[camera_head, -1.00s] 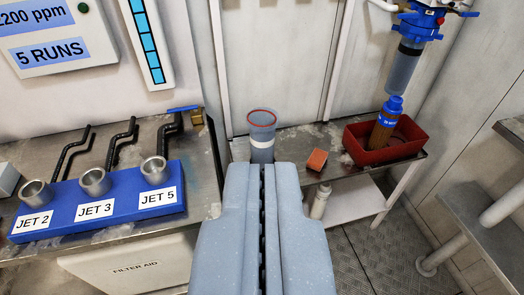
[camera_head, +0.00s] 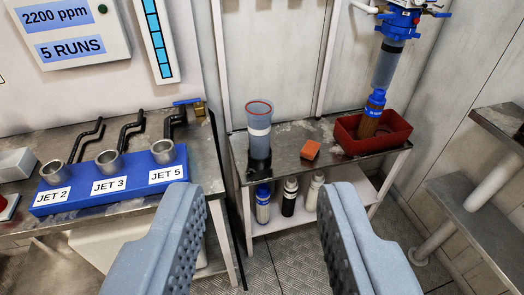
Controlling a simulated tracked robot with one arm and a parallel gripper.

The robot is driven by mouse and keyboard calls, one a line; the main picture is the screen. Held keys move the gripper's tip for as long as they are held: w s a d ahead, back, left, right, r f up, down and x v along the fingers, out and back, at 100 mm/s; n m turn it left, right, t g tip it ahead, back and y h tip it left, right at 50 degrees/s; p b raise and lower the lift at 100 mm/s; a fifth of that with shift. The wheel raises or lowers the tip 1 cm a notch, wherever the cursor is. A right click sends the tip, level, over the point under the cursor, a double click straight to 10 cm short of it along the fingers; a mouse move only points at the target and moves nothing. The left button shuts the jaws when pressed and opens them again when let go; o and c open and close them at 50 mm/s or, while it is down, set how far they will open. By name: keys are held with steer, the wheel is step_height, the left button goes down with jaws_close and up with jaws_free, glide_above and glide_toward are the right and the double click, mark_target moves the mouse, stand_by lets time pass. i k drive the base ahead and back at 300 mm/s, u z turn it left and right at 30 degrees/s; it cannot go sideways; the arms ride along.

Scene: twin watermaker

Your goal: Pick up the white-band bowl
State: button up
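The white-band bowl (camera_head: 259,136) is a tall grey translucent cup with a red ring at its rim and a white band around it. It stands upright on the left part of the dark metal bench (camera_head: 286,133). My gripper (camera_head: 258,190) is open and empty, its two grey padded fingers spread wide in the lower part of the view. The bowl shows beyond the fingers, in line with the gap between them, and nothing touches it.
An orange block (camera_head: 310,149) and a red tray (camera_head: 346,141) are right of the bowl. A blue filter housing (camera_head: 399,22) hangs above the tray. Bottles (camera_head: 289,197) stand on the lower shelf. A blue jet rack (camera_head: 110,179) is on the left counter.

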mark_target(260, 127)
steer(key=k, duration=0.95)
steer(key=u, duration=0.45)
steer(key=i, duration=1)
steer(key=u, duration=0.4)
steer(key=i, duration=1.55)
steer(key=z, duration=0.5)
